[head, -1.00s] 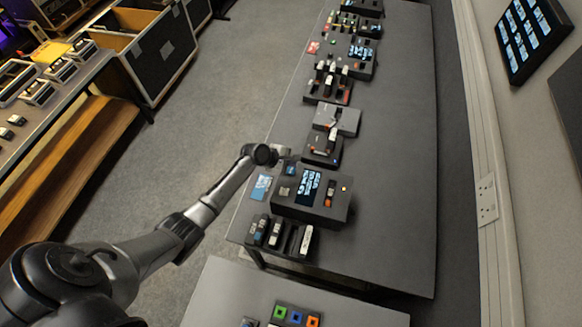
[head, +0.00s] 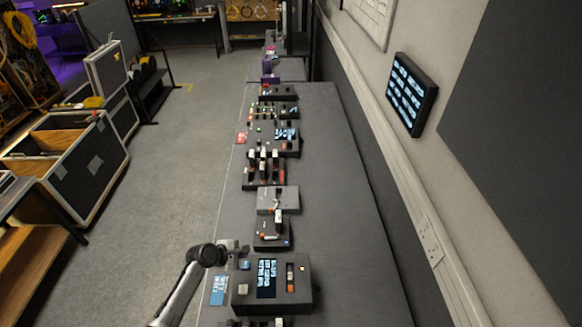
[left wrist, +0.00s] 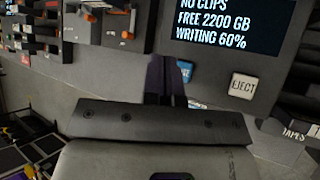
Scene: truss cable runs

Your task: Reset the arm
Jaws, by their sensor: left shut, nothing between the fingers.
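My left gripper (head: 240,252) is at the left edge of the long dark table (head: 345,200), beside a black box with a lit screen (head: 266,278). In the left wrist view the fingers (left wrist: 166,80) are together with nothing between them, in front of the box. The screen (left wrist: 228,22) there reads "FREE 2200 GB" and "WRITING 60%", and a pale EJECT button (left wrist: 243,86) sits below it. A blue button (left wrist: 185,70) is partly hidden behind the fingers. My right gripper is in neither view.
A smaller dark device (head: 272,235) and a grey one (head: 278,199) stand farther along the table, with more devices behind. A blue card (head: 219,290) lies by the table's left edge. Open cases (head: 72,150) stand at left. The floor (head: 185,150) between is clear.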

